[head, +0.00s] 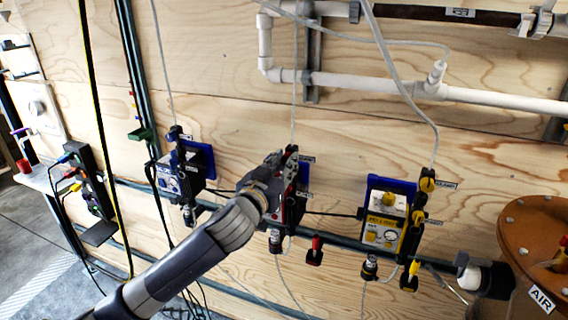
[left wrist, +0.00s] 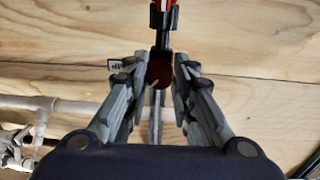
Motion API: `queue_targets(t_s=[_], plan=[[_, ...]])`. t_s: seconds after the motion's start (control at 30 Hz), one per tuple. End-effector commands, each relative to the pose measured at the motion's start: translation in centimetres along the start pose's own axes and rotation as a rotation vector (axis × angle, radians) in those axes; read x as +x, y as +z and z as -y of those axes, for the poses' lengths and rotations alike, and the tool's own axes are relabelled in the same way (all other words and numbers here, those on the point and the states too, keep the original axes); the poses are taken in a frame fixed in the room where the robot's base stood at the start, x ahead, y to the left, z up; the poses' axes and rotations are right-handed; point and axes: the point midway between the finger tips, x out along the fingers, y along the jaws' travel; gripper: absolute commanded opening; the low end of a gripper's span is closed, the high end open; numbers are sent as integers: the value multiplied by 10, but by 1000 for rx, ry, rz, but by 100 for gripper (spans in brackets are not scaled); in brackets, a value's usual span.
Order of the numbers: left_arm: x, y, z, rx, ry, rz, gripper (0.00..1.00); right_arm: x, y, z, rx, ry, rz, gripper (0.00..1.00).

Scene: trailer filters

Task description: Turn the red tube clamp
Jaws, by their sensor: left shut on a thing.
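The red tube clamp shows in the left wrist view as a dark red round knob (left wrist: 160,73) on a black fitting, between my left fingertips. In the head view my left gripper (head: 281,172) reaches the top of the middle wall unit, which has red parts (head: 292,197) and a blue backing (head: 304,177). The left gripper (left wrist: 161,78) is shut on the knob. The gripper and forearm hide much of the middle unit in the head view. The knob's exact angle is hard to tell. My right gripper is in neither view.
A blue-marked unit (head: 180,178) is on the plywood wall to the left, a yellow one (head: 384,219) to the right. White pipe (head: 370,82) runs above. Thin tubes hang near the units. A brown flanged tank (head: 535,225) labelled AIR stands at the lower right.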

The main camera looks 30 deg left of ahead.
Motion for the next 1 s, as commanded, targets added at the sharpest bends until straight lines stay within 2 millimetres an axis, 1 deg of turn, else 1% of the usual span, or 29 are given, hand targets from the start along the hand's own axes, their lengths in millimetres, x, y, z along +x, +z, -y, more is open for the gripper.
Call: queue_targets(t_s=[0.27, 0.7, 1.0], plan=[[0, -2, 1, 202, -1, 11, 0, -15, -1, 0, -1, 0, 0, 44], [0, -3, 1, 607, -2, 27, 0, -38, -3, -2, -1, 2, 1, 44], [0, -3, 1, 802, -3, 34, 0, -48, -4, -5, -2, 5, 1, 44]])
